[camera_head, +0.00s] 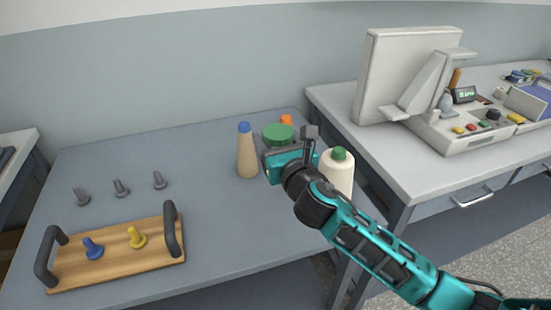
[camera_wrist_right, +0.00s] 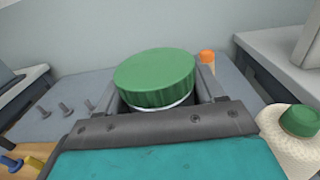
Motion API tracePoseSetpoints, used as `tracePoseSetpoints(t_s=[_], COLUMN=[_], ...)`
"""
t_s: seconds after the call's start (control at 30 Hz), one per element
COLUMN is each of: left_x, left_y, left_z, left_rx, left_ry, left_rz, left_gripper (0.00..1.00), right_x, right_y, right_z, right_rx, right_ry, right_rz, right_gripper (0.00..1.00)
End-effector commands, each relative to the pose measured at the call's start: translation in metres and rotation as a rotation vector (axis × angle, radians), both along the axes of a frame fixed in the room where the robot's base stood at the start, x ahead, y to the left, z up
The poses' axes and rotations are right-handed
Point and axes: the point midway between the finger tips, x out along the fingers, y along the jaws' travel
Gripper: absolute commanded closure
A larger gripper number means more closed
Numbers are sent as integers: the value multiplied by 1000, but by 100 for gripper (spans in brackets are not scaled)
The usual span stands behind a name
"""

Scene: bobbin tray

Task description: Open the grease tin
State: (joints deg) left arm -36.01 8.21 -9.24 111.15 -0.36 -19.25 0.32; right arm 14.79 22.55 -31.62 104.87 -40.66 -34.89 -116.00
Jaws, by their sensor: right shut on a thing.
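The grease tin's round green lid (camera_head: 278,132) shows in the head view near the back right of the table, with the tin's body mostly hidden behind my right gripper. In the right wrist view the ribbed green lid (camera_wrist_right: 155,76) sits tilted in the picture between the fingers, with a pale rim under its edge. My right gripper (camera_head: 292,148) is shut on the tin, one finger on each side below the lid; it also fills the lower part of the right wrist view (camera_wrist_right: 158,102). I cannot tell whether the lid is loose. My left gripper is out of view.
A tan bottle with a blue cap (camera_head: 247,155) stands just left of the tin. A white bobbin with a green top (camera_head: 337,172) stands to the right, close to my arm. An orange-topped thing (camera_head: 286,119) is behind. A wooden tray (camera_head: 117,262) and several grey bolts (camera_head: 120,188) lie left.

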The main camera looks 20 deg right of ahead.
Motion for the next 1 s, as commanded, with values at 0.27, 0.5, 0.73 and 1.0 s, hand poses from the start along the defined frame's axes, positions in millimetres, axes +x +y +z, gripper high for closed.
tracePoseSetpoints(t_s=[0.27, 0.5, 0.73, 1.0], left_x=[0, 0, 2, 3], left_y=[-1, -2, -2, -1], left_z=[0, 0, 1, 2], left_rx=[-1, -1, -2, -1], left_ry=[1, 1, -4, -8], left_rz=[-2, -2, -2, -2], left_gripper=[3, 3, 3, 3], right_x=[0, 0, 0, 0], right_y=[0, 0, 0, 0], right_z=[28, 30, 30, 30], right_rx=[1, 1, 1, 2], right_ry=[-1, 0, 0, 0], right_rz=[1, 1, 1, 1], right_gripper=[73, 73, 48, 74])
